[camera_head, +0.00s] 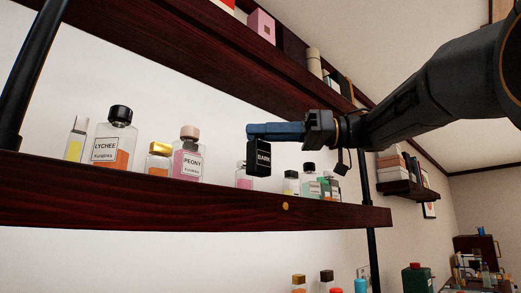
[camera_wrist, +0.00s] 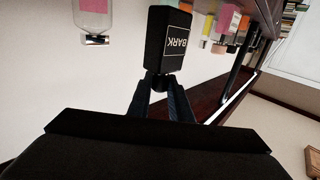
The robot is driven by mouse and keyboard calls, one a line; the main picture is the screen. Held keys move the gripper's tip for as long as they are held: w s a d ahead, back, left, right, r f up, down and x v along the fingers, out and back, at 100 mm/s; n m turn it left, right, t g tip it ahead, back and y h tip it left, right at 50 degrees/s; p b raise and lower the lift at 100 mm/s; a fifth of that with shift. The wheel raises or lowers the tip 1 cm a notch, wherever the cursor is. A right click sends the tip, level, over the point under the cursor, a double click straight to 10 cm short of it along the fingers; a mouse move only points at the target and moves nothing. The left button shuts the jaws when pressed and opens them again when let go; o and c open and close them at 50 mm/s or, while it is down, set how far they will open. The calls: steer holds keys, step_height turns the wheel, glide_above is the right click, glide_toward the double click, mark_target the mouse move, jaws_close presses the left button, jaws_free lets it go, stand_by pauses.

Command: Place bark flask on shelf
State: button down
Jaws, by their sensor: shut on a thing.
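On the shelf stand a lychee flask (camera_head: 112,140), a peony flask (camera_head: 188,155) and a small pink flask (camera_head: 244,178), left of the held flask. Several small bottles (camera_head: 308,182) stand to its right. An upper shelf (camera_head: 200,50) runs above.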

mark_target(270, 152)
steer(key=shift+f, duration=2.05)
steer(key=shift+f, duration=0.2)
steer(key=c, duration=1.6)
jaws_free()
